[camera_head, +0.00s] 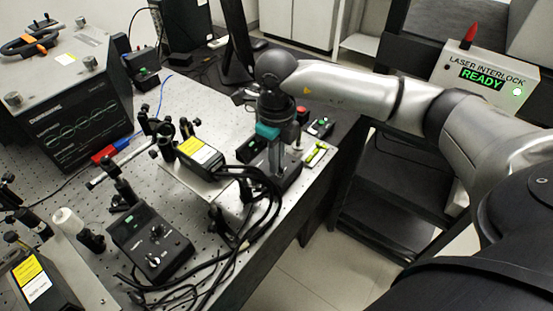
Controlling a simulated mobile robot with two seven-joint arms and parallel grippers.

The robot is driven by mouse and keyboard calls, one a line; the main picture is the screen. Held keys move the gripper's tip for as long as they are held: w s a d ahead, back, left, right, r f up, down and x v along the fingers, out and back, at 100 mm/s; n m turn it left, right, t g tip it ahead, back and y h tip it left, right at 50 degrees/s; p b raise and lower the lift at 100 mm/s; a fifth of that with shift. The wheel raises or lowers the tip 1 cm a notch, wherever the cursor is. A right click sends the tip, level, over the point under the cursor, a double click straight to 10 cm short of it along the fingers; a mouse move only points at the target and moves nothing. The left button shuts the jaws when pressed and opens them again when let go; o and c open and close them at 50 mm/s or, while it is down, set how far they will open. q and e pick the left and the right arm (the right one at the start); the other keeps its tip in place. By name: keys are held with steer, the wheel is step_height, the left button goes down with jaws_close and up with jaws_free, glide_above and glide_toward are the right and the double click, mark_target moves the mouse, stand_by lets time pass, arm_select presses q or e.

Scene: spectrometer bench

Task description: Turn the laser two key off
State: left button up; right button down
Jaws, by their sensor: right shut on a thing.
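My right gripper (277,172) reaches down from above to a dark control box (291,178) near the right edge of the optical table. Its fingers are shut on a small part on top of this box, which I take to be the laser two key. The fingers hide the key, so its turn position cannot be read. A similar dark control box (150,243) with knobs and a small lit display stands at the lower left, apart from the gripper. My left gripper is not in view.
Black cables (262,215) loop beside the gripped box. A laser head with a yellow label (200,152) stands to its left. Small units with green and red buttons (320,128) sit just behind. A laser interlock sign (482,75) reads READY in green. Open floor lies at the front right.

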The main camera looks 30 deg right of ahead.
steer(key=shift+w, duration=0.1)
steer(key=c, duration=1)
jaws_free()
step_height(320, 180, up, 15)
steer(key=shift+r+p, duration=0.15)
steer(key=shift+p, duration=0.35)
